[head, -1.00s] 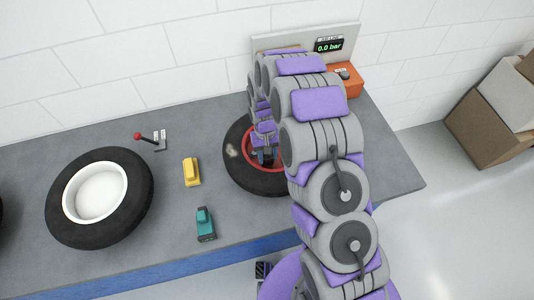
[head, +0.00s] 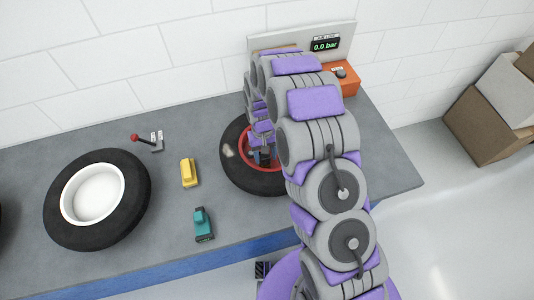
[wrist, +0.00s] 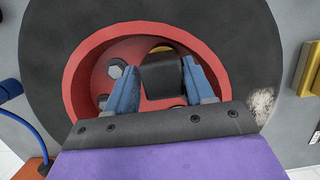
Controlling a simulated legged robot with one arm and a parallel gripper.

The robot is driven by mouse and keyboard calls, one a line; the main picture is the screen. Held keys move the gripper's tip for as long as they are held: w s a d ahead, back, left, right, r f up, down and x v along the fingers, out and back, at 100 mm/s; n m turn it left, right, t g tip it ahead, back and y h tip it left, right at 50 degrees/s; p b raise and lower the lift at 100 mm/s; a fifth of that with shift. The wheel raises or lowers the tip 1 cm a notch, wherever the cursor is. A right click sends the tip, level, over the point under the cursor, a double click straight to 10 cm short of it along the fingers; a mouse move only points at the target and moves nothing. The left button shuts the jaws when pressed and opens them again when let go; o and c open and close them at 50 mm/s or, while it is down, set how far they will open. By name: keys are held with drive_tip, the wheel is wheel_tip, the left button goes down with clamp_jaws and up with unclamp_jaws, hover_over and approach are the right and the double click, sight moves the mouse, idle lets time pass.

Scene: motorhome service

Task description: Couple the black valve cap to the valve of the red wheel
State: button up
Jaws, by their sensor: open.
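The red wheel (head: 243,183) lies on the bench, its black tyre around a red rim, partly hidden by my arm. In the wrist view its red rim (wrist: 85,75) fills the middle. My gripper (wrist: 160,65) is over the rim opening, its two blue fingers apart. Between them is a dark cylindrical piece that looks like the black valve cap (wrist: 163,77). A gold-coloured part shows at its far end; I cannot tell whether it is the valve or whether the two are joined. In the head view my gripper (head: 264,157) is at the rim, with the cap too small to tell.
A white-rimmed wheel (head: 136,190) lies at the left. A yellow block (head: 189,173), a teal block (head: 203,224) and a red-knobbed lever (head: 148,140) are between the wheels. An orange box (head: 344,80) and a gauge reading 0.0 bar (head: 326,44) stand behind. Cardboard boxes (head: 485,125) are far right.

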drive_tip(key=shift+a, duration=0.2)
drive_tip(key=shift+w+r, duration=0.1)
drive_tip(key=shift+r, duration=0.25)
drive_tip(key=p+v, duration=0.1)
drive_tip(key=v, duration=1.5)
drive_tip(key=shift+r, duration=0.25)
drive_tip(key=shift+w+d, duration=0.1)
drive_tip(key=shift+d, duration=0.1)
drive_tip(key=shift+r, duration=0.15)
